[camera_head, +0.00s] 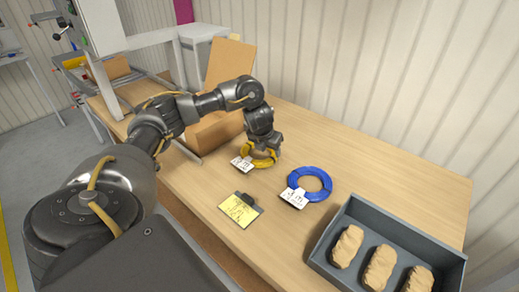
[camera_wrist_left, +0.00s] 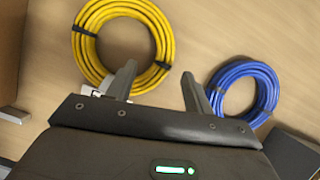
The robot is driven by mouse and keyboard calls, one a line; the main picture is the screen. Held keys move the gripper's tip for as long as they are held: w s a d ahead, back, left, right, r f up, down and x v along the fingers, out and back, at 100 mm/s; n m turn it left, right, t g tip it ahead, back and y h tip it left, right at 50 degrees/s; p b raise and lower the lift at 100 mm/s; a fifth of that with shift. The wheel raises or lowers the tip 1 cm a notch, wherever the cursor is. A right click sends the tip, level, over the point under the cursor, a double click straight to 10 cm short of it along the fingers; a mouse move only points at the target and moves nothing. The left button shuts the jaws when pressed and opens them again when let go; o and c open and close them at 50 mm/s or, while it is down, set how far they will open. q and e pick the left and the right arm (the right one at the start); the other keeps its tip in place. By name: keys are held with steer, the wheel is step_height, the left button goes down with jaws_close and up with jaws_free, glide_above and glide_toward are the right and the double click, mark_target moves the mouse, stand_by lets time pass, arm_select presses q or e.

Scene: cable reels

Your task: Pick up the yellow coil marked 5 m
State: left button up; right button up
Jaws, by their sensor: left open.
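The yellow coil (camera_head: 263,163) lies flat on the wooden table below my left gripper (camera_head: 264,148), with a white tag at its left side that I cannot read clearly. In the left wrist view the yellow coil (camera_wrist_left: 88,50) is a ring with black ties, at the upper left. My left gripper (camera_wrist_left: 158,88) is open and empty there. The gripper covers part of the coil in the head view. My right gripper is not in view.
A blue coil (camera_head: 324,186) with a white tag lies to the right; it also shows in the left wrist view (camera_wrist_left: 272,92). A small clipboard with a yellow sheet (camera_head: 238,211) lies in front. A grey tray (camera_head: 322,249) holds brown lumps. An open cardboard box (camera_head: 231,62) stands behind my arm.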

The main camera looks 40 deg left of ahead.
mark_target(272, 157)
arm_select(q)
steer(key=shift+f, duration=0.25)
steer(key=p+x, duration=0.1)
steer(key=x, duration=0.3)
steer(key=shift+w+d+f, duration=0.15)
steer(key=shift+w+f, duration=0.05)
steer(key=shift+f, duration=0.1)
jaws_close()
